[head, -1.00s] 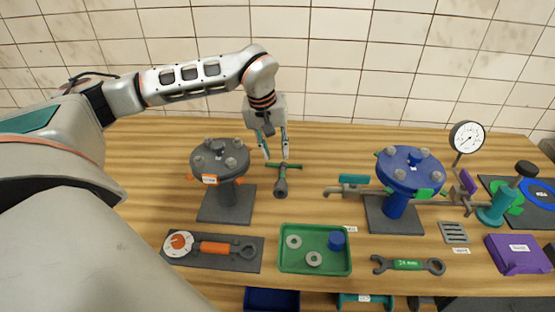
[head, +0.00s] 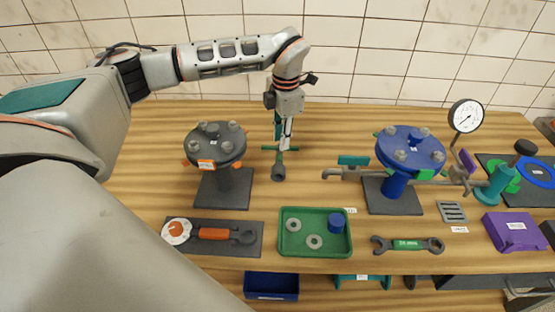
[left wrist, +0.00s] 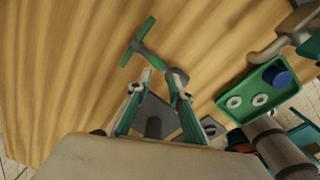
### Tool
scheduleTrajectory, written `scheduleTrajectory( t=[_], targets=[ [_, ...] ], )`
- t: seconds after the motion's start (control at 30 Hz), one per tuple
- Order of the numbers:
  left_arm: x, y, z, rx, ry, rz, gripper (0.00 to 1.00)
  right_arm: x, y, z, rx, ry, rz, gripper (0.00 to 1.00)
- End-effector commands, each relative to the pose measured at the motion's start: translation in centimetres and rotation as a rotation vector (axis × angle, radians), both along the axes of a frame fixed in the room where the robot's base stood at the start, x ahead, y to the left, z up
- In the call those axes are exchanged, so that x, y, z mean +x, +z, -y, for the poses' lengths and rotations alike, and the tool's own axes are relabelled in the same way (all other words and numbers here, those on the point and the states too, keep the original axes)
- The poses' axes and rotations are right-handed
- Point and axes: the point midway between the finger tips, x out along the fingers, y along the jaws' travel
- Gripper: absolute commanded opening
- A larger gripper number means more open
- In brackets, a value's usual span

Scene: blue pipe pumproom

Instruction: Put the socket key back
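The socket key is a T-shaped tool with a green crossbar and a dark socket end (head: 278,172). It lies on the wooden bench between the grey flange stand and the blue flange stand. My left gripper (head: 284,146) points down just above its crossbar side in the head view. In the left wrist view the key (left wrist: 138,46) lies beyond the fingertips (left wrist: 160,78), with its socket end close to the right fingertip. The fingers are apart with nothing between them; whether one touches the key is unclear. My right gripper is not in view.
The grey flange stand (head: 217,145) is left of the key, and the blue flange stand (head: 411,148) is right. In front are a green tray (head: 315,250), a grey board (head: 213,253) with an orange-handled tool, and a green-handled wrench (head: 408,245). A pressure gauge (head: 466,116) stands right.

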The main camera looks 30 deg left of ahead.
Motion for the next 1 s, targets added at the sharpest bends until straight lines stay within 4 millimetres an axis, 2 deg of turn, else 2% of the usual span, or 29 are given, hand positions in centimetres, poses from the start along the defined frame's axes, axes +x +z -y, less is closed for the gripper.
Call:
scheduleTrajectory(
  t=[0.2,0.3,0.43,0.67,1.0],
  targets=[
    [0.5,-0.5,1.0,0.040,0.532,-0.007,0.21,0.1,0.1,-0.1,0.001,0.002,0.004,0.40],
    [0.7,-0.7,1.4,0.061,0.746,-0.001,0.21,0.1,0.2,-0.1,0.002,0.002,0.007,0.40],
    [0.8,-0.8,1.7,0.084,0.947,0.009,0.21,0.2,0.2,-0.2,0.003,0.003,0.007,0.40],
    [0.9,-1.2,1.8,0.102,1.088,0.019,0.21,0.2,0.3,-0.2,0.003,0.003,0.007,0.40],
    [0.3,-4.4,1.2,0.103,1.090,0.016,0.21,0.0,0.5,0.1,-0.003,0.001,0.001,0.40]
  ],
)
